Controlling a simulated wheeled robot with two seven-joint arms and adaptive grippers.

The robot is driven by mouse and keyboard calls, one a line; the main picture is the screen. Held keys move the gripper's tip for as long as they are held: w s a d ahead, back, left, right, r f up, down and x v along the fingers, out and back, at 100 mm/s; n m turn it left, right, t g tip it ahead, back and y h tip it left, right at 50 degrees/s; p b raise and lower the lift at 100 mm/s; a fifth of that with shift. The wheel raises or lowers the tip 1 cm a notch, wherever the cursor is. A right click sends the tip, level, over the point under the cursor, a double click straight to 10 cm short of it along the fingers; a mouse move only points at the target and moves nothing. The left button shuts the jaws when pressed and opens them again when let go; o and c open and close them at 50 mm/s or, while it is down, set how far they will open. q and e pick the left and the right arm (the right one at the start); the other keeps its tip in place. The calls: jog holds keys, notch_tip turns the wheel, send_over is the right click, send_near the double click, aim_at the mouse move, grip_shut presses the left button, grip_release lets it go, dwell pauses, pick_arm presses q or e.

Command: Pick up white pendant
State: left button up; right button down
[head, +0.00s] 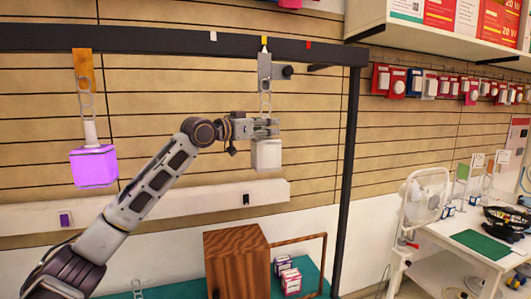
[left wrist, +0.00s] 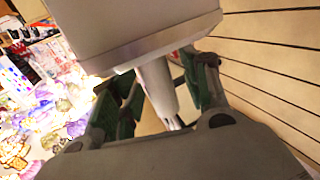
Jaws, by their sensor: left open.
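The white pendant (head: 267,155) hangs by a chain (head: 265,100) from a grey bracket (head: 264,68) on the dark overhead bar. My left gripper (head: 266,127) is at the pendant's narrow neck, just above its cube-shaped body. In the left wrist view the pendant's pale body (left wrist: 130,22) fills the top, and its neck (left wrist: 157,88) runs down between the two open fingers of the left gripper (left wrist: 163,92). The fingers stand on either side of the neck; whether one touches it cannot be told. My right gripper is not in view.
A purple pendant (head: 94,166) hangs from an orange bracket (head: 83,68) at the left. The dark frame's post (head: 347,190) stands right of the white pendant. Below are a wooden box (head: 237,262) and small boxes (head: 287,276). A white table (head: 465,245) stands at the right.

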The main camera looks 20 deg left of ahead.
pick_arm(q)
jog(key=c, duration=0.4)
grip_shut()
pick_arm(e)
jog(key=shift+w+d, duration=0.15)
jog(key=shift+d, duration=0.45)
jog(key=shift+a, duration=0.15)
